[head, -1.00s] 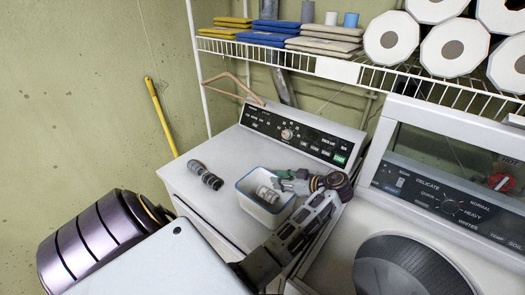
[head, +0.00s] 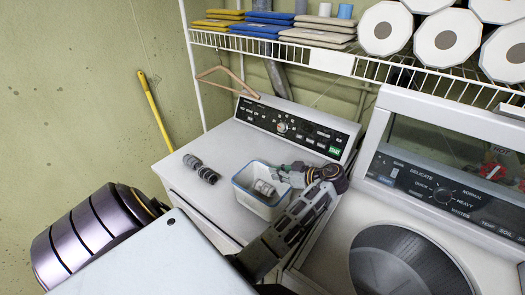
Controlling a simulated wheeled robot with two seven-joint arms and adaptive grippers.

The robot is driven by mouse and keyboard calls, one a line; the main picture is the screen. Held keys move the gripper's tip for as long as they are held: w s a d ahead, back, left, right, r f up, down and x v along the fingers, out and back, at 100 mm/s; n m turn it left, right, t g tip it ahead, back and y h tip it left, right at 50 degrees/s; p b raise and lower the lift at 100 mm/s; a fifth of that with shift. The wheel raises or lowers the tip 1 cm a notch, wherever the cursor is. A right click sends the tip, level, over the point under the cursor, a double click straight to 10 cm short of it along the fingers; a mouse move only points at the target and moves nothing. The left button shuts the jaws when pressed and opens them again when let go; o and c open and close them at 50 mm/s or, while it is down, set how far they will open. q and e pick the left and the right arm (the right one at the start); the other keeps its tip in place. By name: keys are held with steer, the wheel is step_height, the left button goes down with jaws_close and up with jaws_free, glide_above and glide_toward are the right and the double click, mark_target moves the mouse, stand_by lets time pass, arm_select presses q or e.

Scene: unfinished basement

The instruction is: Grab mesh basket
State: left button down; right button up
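The basket (head: 247,203), a small pale bin with a blue rim, stands on the white top of the left machine. Whether its walls are mesh is too small to tell. A short grey ribbed object (head: 264,188) lies inside it. My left gripper (head: 281,175) is at the basket's far right rim, its grey-green fingers pointing left over it. The gap between the fingers, and any contact with the rim, cannot be made out. My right gripper is not in view.
A dark grey ribbed cylinder (head: 201,169) lies on the machine top, left of the basket. The control panel (head: 292,128) rises behind. A second machine (head: 440,190) stands to the right. A wire shelf (head: 330,62) with folded cloths and paper rolls hangs above.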

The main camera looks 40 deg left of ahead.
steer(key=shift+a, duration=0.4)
arm_select(q)
steer(key=shift+w+r, duration=0.1)
steer(key=shift+r, duration=0.7)
step_height(320, 180, up, 8)
steer(key=shift+f+b, duration=0.2)
steer(key=shift+b, duration=0.65)
steer(key=shift+r, duration=0.35)
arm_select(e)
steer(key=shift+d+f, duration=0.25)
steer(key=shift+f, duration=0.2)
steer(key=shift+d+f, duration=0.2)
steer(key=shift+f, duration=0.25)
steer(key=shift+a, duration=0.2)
